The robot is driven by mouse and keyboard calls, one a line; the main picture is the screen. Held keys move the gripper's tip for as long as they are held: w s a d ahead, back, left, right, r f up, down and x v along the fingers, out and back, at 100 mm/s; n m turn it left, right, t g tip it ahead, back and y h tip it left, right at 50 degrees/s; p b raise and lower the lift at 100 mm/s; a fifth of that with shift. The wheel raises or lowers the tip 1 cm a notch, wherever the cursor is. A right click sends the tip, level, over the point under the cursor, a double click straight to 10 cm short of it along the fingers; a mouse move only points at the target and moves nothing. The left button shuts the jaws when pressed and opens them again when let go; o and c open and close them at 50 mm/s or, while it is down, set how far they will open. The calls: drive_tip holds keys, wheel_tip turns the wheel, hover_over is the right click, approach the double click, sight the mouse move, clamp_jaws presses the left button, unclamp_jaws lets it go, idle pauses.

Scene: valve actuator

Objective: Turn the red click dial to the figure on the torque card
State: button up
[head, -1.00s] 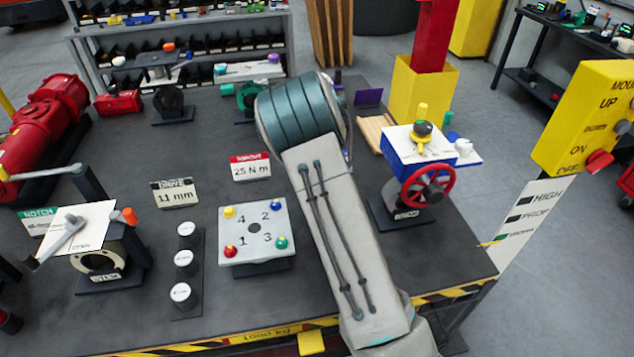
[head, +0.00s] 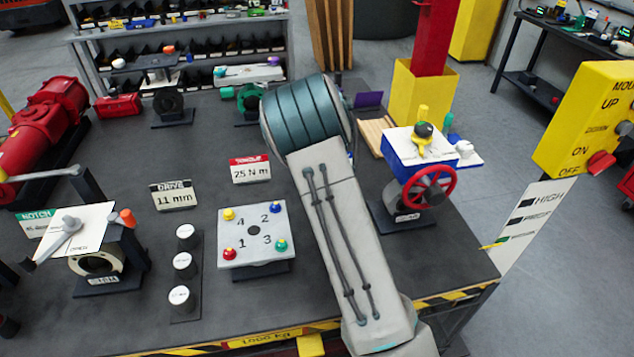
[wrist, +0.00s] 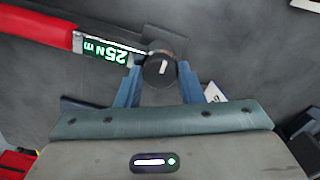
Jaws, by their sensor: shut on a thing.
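The torque card (head: 250,169) stands on the bench with a red header and reads 25 N m. In the wrist view, a red-handled tool (wrist: 40,27) lies with a green readout (wrist: 104,48) that shows 25 N m upside down. At its end is a round black-topped dial (wrist: 153,66) with a white pointer line; no red shows on the dial itself. My gripper (wrist: 158,80) has its two blue fingers shut on this dial, one at each side. In the head view, my arm hides the gripper, the dial and the tool.
A drive card (head: 173,195) reads 11 mm. A numbered plate (head: 253,238) with coloured knobs stands left of my arm. A valve with a red handwheel (head: 430,187) stands to its right. A red motor (head: 42,125) lies at the far left.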

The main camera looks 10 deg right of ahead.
idle(0.3)
drive_tip(key=o, duration=1)
wheel_tip(320, 180, up, 14)
drive_tip(key=b, duration=0.2)
